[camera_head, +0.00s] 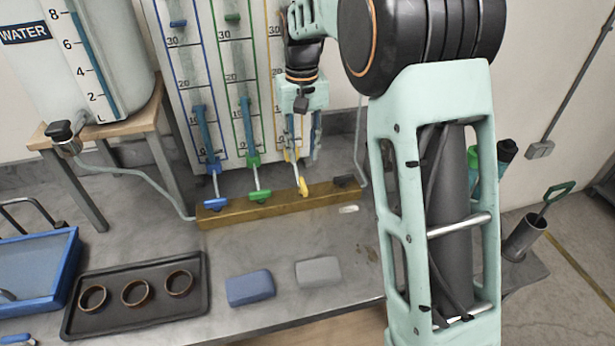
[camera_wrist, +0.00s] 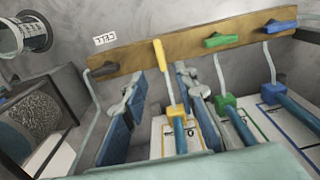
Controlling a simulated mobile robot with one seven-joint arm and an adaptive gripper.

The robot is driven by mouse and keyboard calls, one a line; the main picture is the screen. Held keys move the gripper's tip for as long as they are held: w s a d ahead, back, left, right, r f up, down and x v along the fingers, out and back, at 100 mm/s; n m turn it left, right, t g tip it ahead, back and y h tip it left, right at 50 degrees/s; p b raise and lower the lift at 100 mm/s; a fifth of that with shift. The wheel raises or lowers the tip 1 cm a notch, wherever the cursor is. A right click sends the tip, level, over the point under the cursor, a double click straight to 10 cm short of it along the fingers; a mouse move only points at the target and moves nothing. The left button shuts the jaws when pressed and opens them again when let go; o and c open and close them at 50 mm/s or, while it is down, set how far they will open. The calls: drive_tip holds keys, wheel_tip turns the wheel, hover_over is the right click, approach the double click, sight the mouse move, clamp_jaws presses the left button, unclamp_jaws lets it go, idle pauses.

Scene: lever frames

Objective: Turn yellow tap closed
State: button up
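The yellow tap (camera_head: 303,187) sits on the brass-coloured bar (camera_head: 330,196), right of the green and blue taps. Its lever lies across the bar, in line with its tube. In the wrist view the yellow tap (camera_wrist: 160,58) shows in the upper middle, with the lever reaching over the bar (camera_wrist: 190,43). My gripper (camera_head: 303,150) hangs above and behind the yellow tap in the head view. In the wrist view my gripper (camera_wrist: 160,80) is open, its two fingers apart on either side of the yellow lever's line. I see no contact with the lever.
The green tap (camera_head: 259,196) and blue tap (camera_head: 216,202) have handles lying along the bar. A dark handle (camera_head: 345,181) is at the bar's right end. A blue block (camera_head: 250,287), grey block (camera_head: 318,271) and black tray (camera_head: 190,305) lie in front.

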sight(303, 184)
wheel_tip(303, 184, down, 10)
drive_tip(key=shift+r, duration=0.1)
idle(0.4)
clamp_jaws()
